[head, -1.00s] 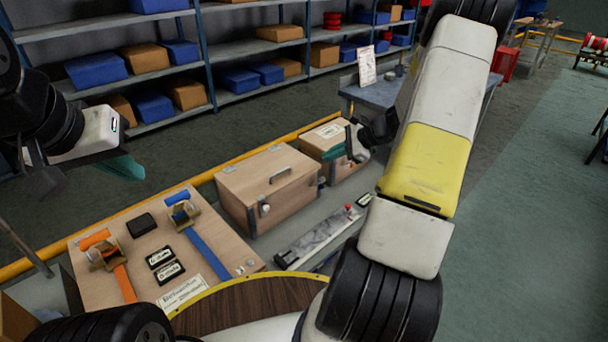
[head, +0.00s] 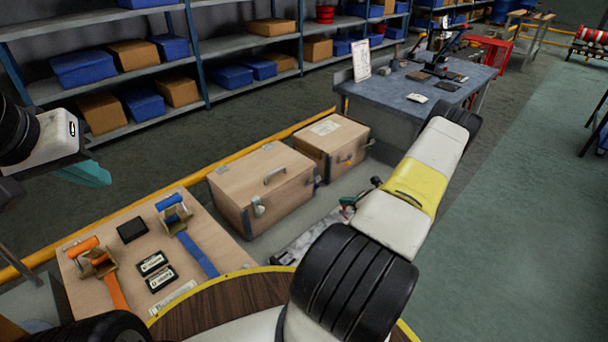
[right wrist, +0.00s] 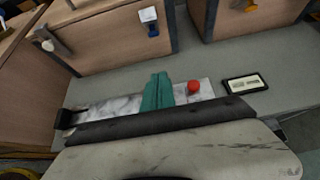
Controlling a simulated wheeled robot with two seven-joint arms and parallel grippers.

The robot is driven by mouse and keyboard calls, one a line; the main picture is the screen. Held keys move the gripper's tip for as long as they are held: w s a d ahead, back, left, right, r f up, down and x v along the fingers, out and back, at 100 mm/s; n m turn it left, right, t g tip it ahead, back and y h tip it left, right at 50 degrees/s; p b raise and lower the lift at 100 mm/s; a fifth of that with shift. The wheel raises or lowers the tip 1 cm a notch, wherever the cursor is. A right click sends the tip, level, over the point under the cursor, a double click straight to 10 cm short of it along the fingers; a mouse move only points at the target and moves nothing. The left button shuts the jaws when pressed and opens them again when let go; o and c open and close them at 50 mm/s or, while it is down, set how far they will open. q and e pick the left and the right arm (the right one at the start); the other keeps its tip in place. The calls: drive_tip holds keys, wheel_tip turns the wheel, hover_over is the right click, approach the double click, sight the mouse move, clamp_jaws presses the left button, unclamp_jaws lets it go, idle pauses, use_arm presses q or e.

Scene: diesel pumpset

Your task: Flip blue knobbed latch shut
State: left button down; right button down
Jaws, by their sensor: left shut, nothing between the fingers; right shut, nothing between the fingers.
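A small blue latch (right wrist: 153,28) sits below a white tag on the side of a wooden box, in the right wrist view. It is too small to tell whether it is open or shut. That box (head: 232,187) has a carrying handle on its lid in the head view. My right gripper (right wrist: 157,92) has teal fingers, shut and empty, over a grey metal plate, apart from the latch. It also shows in the head view (head: 348,201). My left gripper (head: 90,174) is shut and empty at the far left, away from the boxes.
A red knob (right wrist: 193,87) is on the metal plate beside my right fingers. A second wooden box (head: 327,150) with an orange knob stands behind the first. A board (head: 135,229) with orange and blue handled straps lies left. A dark labelled block (right wrist: 244,83) is at right.

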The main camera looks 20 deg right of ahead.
sight(313, 183)
drive_tip(key=shift+a, duration=0.1)
drive_tip(key=x, duration=1)
drive_tip(key=shift+w+a, duration=0.1)
drive_tip(key=shift+w, duration=0.1)
drive_tip(key=shift+w+a+r, duration=0.2)
drive_tip(key=shift+w+r, duration=0.35)
drive_tip(key=shift+r, duration=0.15)
drive_tip(key=shift+w+a+r, duration=0.2)
drive_tip(key=shift+w+r, duration=0.35)
drive_tip(key=shift+r, duration=0.15)
drive_tip(key=shift+r, duration=0.1)
drive_tip(key=shift+r+g, duration=0.2)
drive_tip(key=shift+g, duration=0.1)
